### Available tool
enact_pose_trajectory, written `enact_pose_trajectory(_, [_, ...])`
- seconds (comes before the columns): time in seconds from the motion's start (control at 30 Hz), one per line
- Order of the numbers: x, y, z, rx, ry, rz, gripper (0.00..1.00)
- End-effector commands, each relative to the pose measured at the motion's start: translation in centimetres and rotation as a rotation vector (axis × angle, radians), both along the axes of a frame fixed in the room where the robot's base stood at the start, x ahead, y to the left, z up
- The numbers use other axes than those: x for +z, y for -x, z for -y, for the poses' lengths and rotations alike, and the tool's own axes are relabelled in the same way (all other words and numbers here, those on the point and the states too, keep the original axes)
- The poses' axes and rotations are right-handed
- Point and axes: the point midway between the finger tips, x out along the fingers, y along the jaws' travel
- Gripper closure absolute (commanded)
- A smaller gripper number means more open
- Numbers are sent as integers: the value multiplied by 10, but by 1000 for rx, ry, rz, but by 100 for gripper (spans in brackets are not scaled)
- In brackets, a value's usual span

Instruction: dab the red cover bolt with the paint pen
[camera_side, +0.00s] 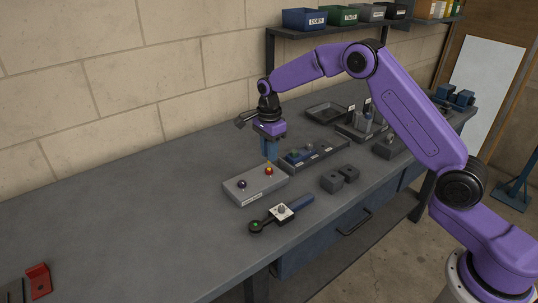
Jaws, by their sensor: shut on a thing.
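A grey box (235,195) with a label on its front edge stands mid-bench. The red cover bolt (269,170), with yellow around its base, is on the right part of its top. A dark bolt (242,184) is on the left part. My gripper (270,158) points down with its blue fingers just behind and above the red bolt, seemingly apart from it. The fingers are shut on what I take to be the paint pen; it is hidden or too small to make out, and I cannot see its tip.
Dark blocks (332,182) and a long tray (328,153) with blue parts stand to the right. The bench's left part is mostly clear; a red bracket (38,278) sits at its corner.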

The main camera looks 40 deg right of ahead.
Motion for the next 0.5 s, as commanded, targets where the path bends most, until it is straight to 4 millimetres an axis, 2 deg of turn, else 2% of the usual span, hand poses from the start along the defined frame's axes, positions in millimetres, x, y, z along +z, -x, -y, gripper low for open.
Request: enact_pose_trajectory(0.5, [35,-1,0,0,0,3,100])
